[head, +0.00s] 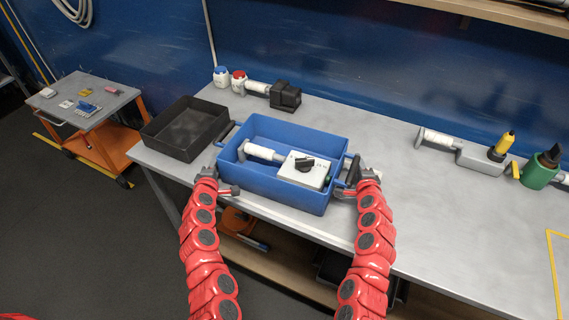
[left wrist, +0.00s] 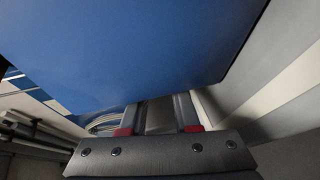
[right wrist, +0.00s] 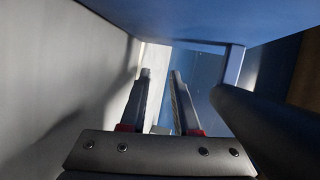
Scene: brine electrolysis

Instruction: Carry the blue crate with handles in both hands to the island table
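The blue crate (head: 262,189) stands on the grey workbench and holds a white box with a black knob (head: 304,169) and a white cylinder (head: 262,152). Its dark left handle (head: 229,132) is at the far left side; its right handle (head: 352,169) is at the right side. My left gripper (head: 222,183) is at the crate's near left corner, away from the left handle. In the left wrist view its fingers (left wrist: 158,113) are apart below the blue wall. My right gripper (head: 360,180) is beside the right handle. In the right wrist view its fingers (right wrist: 160,100) are apart, with the dark handle bar (right wrist: 270,125) outside them.
A black open tray (head: 186,130) stands left of the crate on the workbench (head: 405,185). Behind are a black block (head: 286,96) and blue- and red-capped containers. Tools and a green object (head: 540,172) stand at the right. An orange cart (head: 104,149) is at the left.

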